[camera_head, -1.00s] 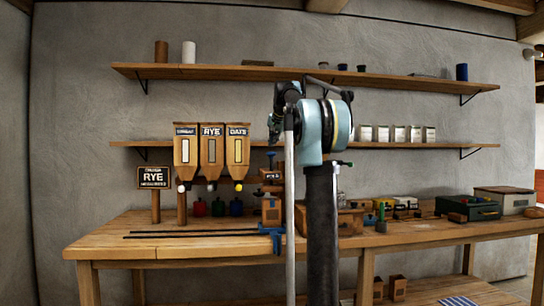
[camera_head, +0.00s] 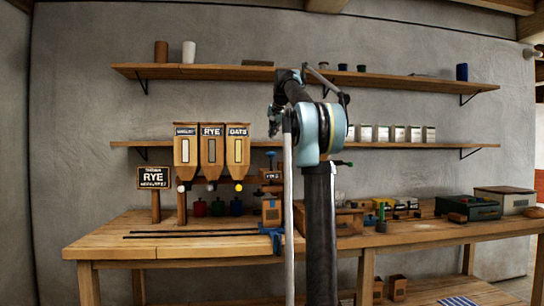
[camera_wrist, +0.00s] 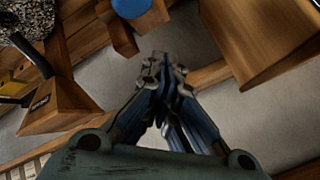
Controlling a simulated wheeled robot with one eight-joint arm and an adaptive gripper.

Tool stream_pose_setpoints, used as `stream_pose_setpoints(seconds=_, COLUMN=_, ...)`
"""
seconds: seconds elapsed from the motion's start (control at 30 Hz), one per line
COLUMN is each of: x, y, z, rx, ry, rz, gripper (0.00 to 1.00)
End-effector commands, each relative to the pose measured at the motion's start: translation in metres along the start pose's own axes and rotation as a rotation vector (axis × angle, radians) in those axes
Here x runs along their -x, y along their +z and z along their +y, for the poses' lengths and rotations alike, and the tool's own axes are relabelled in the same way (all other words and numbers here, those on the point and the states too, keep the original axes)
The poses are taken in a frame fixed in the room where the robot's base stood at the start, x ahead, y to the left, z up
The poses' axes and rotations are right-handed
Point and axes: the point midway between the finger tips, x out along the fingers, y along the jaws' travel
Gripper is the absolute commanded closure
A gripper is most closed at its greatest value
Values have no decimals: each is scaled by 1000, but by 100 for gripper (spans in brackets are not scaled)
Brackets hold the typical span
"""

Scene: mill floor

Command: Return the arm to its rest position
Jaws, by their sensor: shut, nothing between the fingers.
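My gripper (camera_wrist: 164,68) shows in the wrist view with its fingers together and nothing between them. In the head view my gripper (camera_head: 274,122) hangs at the left side of my folded arm, in front of the wall and well above the bench. It is small there and partly covered by the arm. My arm stands upright on its column in the middle of the picture and hides part of the bench and shelves.
A wooden bench (camera_head: 200,249) runs along the wall. Three grain dispensers (camera_head: 211,150) stand on its left, beside a RYE sign (camera_head: 154,177). A green case (camera_head: 468,208) is at the right. Two shelves (camera_head: 220,72) cross the wall behind my arm.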

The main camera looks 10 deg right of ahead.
Motion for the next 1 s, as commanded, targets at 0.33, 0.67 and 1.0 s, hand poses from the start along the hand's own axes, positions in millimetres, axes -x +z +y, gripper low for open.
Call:
stream_pose_setpoints(seconds=0.33, x=0, y=0, z=0, rx=0, ry=0, rz=0, gripper=100)
stream_pose_setpoints(seconds=0.67, x=10, y=49, z=37, rx=73, ry=38, rz=-46, gripper=100)
stream_pose_setpoints(seconds=1.0, x=22, y=160, z=125, rx=223, ry=110, rz=-149, gripper=100)
